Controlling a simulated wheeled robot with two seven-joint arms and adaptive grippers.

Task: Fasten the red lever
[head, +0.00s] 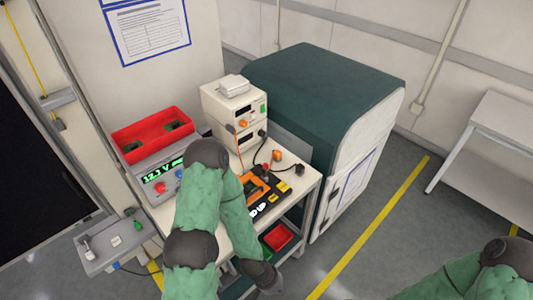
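I cannot pick out the red lever for certain. A small red part (265,168) shows at the back of the black and orange device (262,192) on the trolley top. A red knob (160,188) sits on the grey display unit at the left. My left arm, in a green sleeve, bends over the front of the trolley and hides part of it. My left gripper (264,278) is dark, hangs low beside the trolley's lower shelf and points down; its fingers are not clear. My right arm enters at the bottom right, and its gripper is out of the picture.
The white trolley (306,186) holds stacked instruments (235,112), cables and a red tray (152,134). A red bin (279,237) is on its lower shelf. A large dark green cabinet (320,85) stands behind at right.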

